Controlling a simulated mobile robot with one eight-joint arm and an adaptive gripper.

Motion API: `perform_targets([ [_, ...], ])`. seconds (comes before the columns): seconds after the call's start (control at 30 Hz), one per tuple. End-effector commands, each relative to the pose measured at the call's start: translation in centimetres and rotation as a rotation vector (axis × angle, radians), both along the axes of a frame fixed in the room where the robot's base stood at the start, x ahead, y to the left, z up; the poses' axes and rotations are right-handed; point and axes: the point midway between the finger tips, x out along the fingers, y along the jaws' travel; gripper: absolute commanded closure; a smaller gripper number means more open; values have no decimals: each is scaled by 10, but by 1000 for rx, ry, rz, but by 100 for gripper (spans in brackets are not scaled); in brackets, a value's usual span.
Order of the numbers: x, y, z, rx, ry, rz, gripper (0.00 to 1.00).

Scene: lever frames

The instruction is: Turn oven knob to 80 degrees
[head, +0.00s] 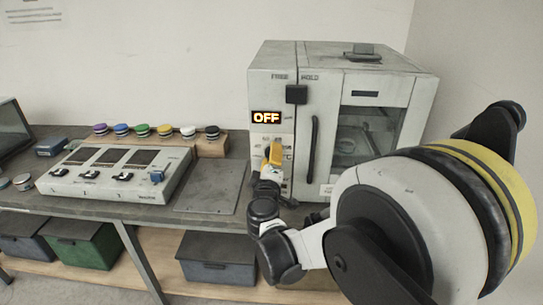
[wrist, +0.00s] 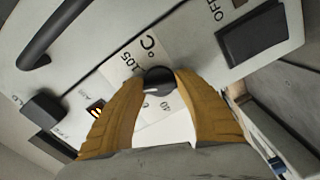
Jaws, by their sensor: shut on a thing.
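The oven (head: 345,120) is a pale cabinet on the bench, and its display (head: 266,117) reads OFF. The temperature knob (wrist: 158,79) is a small black round dial with a white mark, on a pale plate with "°C", "105" and "40" printed around it. My gripper (wrist: 155,88) has its two yellow fingers on either side of the knob, shut on it. In the head view, my gripper (head: 273,155) is at the oven's left front panel and hides the knob. The fingers cover part of the scale.
A black rocker switch (wrist: 253,38) marked OFF sits near the knob. The dark door handle (head: 312,145) and a black block (head: 296,94) under "FREE HOLD" are close by. A control box (head: 115,178) and several coloured-lid jars stand left on the bench.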

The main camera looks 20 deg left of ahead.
Motion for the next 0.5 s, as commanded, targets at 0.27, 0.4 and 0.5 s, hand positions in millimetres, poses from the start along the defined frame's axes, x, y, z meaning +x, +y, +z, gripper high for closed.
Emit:
perform_targets([
  [0.27, 0, 0, 0, -1, -1, 1, 53],
  [0.4, 0, 0, 0, -1, 0, 0, 39],
  [0.5, 0, 0, 0, -1, 0, 0, 39],
])
